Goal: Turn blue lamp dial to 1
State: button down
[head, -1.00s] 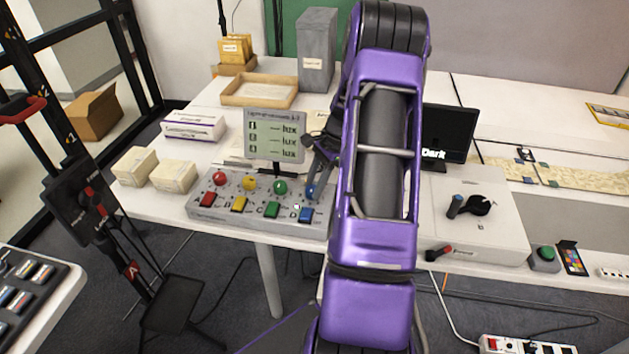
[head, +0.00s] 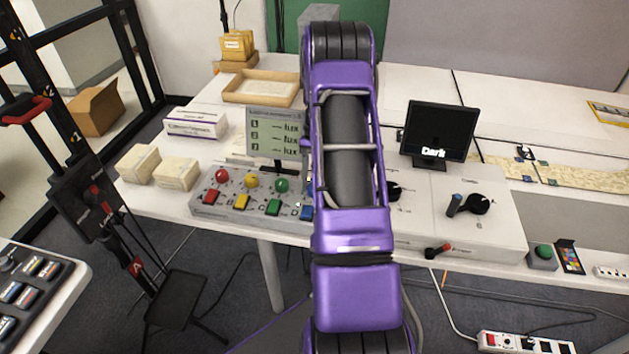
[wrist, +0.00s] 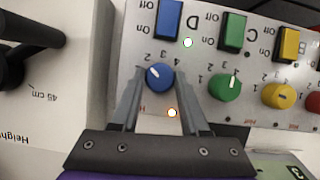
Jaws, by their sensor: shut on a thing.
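In the wrist view the blue dial (wrist: 160,77) sits on a light grey panel (wrist: 140,35) with printed numbers around it. Its white mark points to the upper left of that picture; I cannot tell exactly which number it meets. My gripper (wrist: 156,75) is shut on the blue dial, with one finger on each side. The blue switch (wrist: 169,19) marked D lies beyond it, with a small lit lamp between. Another small lamp glows orange near the right finger. In the head view my arm hides the dial and gripper; the panel (head: 232,211) shows left of the arm.
A green dial (wrist: 225,86) and yellow dial (wrist: 279,96) stand close right of the gripper. A lux display (head: 273,135) rises behind the panel. A black monitor (head: 438,132) reading "Dark" and a white box with a black knob (head: 479,204) stand right of my arm.

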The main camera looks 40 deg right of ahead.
jog(key=n+h, duration=0.1)
jog(key=n, duration=0.2)
jog(key=n+g+h, duration=0.1)
jog(key=n, duration=0.2)
jog(key=shift+w+a, duration=0.1)
dwell(0.5)
jog(key=shift+c, duration=2)
grip_release()
jog(key=v, duration=0.5)
jog(key=p+v, duration=0.1)
jog(key=v, duration=1.1)
jog(key=shift+w+a+r+p, duration=0.1)
jog(key=shift+w+p, duration=0.2)
jog(key=shift+w, duration=0.05)
